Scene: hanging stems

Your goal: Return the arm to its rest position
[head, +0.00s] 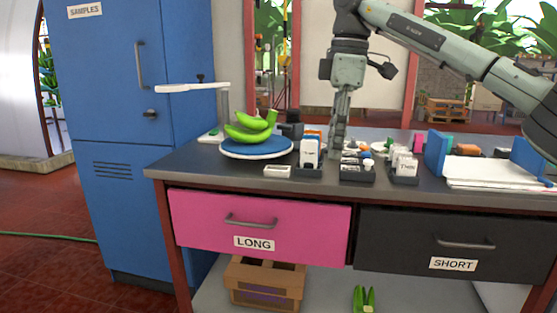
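My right arm (425,38) comes in from the upper right over the workbench. My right gripper (338,152) points down, with its fingers above or among the small items at the middle of the bench. The fingers look narrow from this side, so I cannot tell whether they are open or shut. No held object shows at them. My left arm and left gripper are not in view.
Green bananas (252,126) lie on a round blue-topped plate (258,150). Small boxes (310,150) and a blue holder with papers (437,153) stand on the bench (200,162). Below are a pink drawer (290,222) and a black drawer (400,235). A blue cabinet (100,215) stands left.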

